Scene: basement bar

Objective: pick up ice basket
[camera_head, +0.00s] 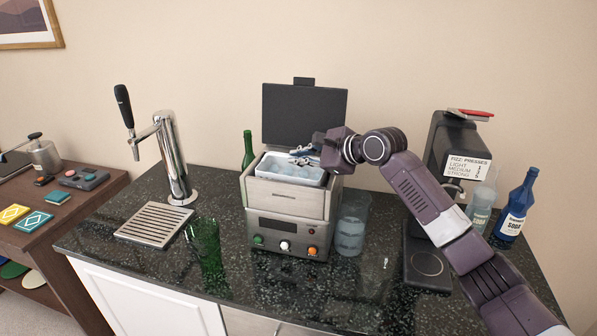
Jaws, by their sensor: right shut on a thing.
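The ice basket (262,167) is a white, open tray holding pale ice. It sits in the top opening of the grey ice machine (285,203), whose dark lid (304,116) stands open behind it. My right gripper (309,154) reaches in from the right and is shut on the basket near its back right rim. The fingertips are small and partly hidden by the wrist. The basket appears slightly tilted, and I cannot tell whether it is clear of the machine. My left gripper is not in view.
A green glass (205,243) stands in front left of the machine, and a clear pitcher (351,228) stands close on its right. A chrome tap (174,160) and drip tray (154,223) are at left.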

